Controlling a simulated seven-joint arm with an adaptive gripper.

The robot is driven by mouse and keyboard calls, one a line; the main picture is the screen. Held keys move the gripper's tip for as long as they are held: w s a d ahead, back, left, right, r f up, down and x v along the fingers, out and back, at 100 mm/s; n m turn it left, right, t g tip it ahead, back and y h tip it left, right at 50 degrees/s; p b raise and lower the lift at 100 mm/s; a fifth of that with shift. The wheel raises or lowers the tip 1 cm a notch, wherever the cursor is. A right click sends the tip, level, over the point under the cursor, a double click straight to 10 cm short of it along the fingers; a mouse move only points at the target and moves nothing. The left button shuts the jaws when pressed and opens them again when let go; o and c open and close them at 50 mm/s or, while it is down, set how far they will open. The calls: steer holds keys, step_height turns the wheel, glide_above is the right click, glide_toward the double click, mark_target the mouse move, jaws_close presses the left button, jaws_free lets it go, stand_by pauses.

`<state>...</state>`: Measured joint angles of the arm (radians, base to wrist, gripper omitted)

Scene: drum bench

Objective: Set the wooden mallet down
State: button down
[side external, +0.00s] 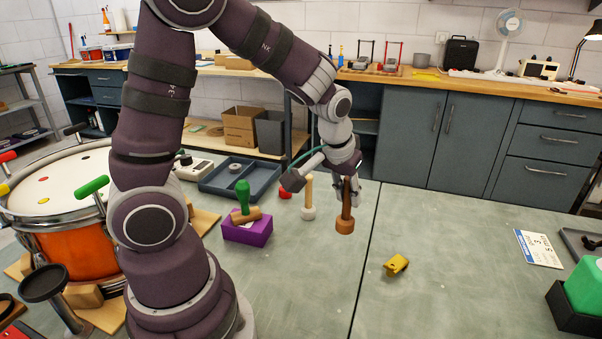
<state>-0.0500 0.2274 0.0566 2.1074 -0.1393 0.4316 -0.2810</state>
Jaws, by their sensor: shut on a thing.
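A wooden mallet (345,222) with a dark brown handle and a lighter orange-brown head hangs upright, head down, from my gripper (350,187). My gripper is shut on the upper part of its handle. The head is near the grey-green bench top (440,225); I cannot tell whether it touches. The fingertips are partly hidden by the handle and the hand.
A pale-handled mallet (308,198) stands just left of the held one. A purple block (247,231) with a green-handled tool, a grey tray (238,178) and an orange drum (75,237) are further left. A yellow piece (396,264) lies front right. The bench right of my gripper is mostly clear.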

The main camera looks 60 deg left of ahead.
mark_target(344, 218)
step_height(344, 218, down, 7)
steer(key=shift+r, duration=0.1)
steer(key=c, duration=1.1)
jaws_free()
steer(key=shift+o, duration=0.2)
steer(key=shift+d+r, duration=0.1)
steer(key=shift+r, duration=0.25)
steer(key=s+d+r+m+h, duration=0.1)
steer(key=s+d+r+m, duration=0.1)
steer(key=s+r, duration=0.3)
steer(key=s+d+r+m+t+h, duration=0.1)
steer(key=s+d+r+m, duration=0.2)
steer(key=s+r, duration=0.3)
step_height(344, 218, up, 4)
steer(key=shift+s+d+f+t, duration=0.25)
steer(key=shift+d+t, duration=0.05)
steer(key=shift+d, duration=0.15)
